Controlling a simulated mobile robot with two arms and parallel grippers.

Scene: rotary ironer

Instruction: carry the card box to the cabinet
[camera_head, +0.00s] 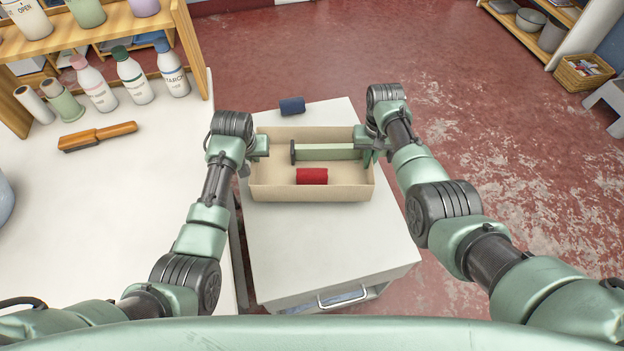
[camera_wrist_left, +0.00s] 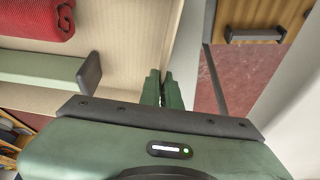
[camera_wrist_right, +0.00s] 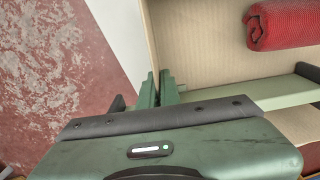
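The card box (camera_head: 312,193) is an open tan box in the middle of the head view, over the white-topped cabinet (camera_head: 325,245). I cannot tell whether it rests on the top or hangs just above it. Inside are a red roll (camera_head: 312,176) and a pale green bar with a dark end plate (camera_head: 328,152). My left gripper (camera_head: 260,148) is at the box's left wall, its fingers close together around the wall's rim in the left wrist view (camera_wrist_left: 163,88). My right gripper (camera_head: 366,152) is likewise on the right wall (camera_wrist_right: 157,90).
A dark blue roll (camera_head: 292,106) lies on the cabinet top behind the box. A white table (camera_head: 110,210) stands to the left, with a brown-handled brush (camera_head: 97,136) and several bottles (camera_head: 133,75). Red floor (camera_head: 480,120) is open to the right. A basket (camera_head: 582,73) stands at far right.

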